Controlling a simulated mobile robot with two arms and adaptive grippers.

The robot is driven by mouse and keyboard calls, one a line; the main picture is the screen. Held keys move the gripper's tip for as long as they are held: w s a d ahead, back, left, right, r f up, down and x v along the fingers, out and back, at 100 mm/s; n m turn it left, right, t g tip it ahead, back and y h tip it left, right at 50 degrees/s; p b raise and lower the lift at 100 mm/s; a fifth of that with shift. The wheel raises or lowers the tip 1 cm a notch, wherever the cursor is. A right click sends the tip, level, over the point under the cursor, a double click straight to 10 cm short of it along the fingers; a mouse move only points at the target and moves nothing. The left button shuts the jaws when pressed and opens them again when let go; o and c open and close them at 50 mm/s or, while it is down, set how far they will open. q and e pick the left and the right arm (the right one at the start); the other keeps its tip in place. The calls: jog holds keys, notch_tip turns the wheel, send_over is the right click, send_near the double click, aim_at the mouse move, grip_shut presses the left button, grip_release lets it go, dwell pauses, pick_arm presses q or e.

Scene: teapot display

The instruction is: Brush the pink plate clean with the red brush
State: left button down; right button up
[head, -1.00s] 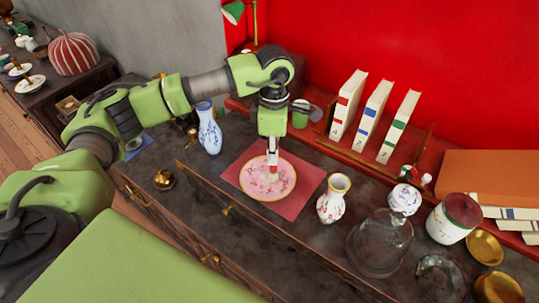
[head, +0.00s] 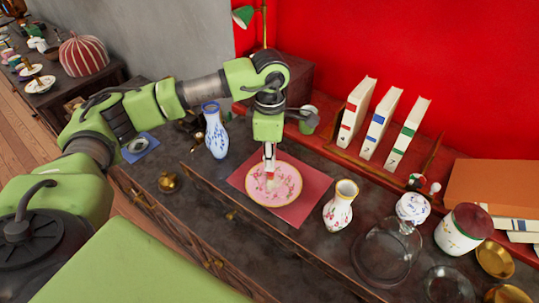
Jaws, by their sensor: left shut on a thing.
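The pink plate (head: 286,190) has a floral pattern and a gold rim. It lies flat on a red square mat (head: 311,182) on the dark cabinet top. My left gripper (head: 269,154) points straight down over the back part of the plate. My right gripper is not in view.
A blue-white vase (head: 216,139) stands left of the plate, and a floral vase (head: 339,212) stands close on its right. Numbered books (head: 380,124) stand behind. Bare cabinet top lies in front of the mat.

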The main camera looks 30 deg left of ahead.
pick_arm(q)
jog(key=shift+w+a+b, duration=0.15)
jog(key=shift+a+b, duration=0.25)
jog(key=shift+b, duration=1.3)
jog(key=shift+s+d+f, duration=0.1)
jog(key=shift+s+d, duration=0.15)
jog(key=shift+d, duration=0.25)
jog(key=shift+s+d, duration=0.25)
jog(key=shift+d, duration=0.2)
dwell(1.0)
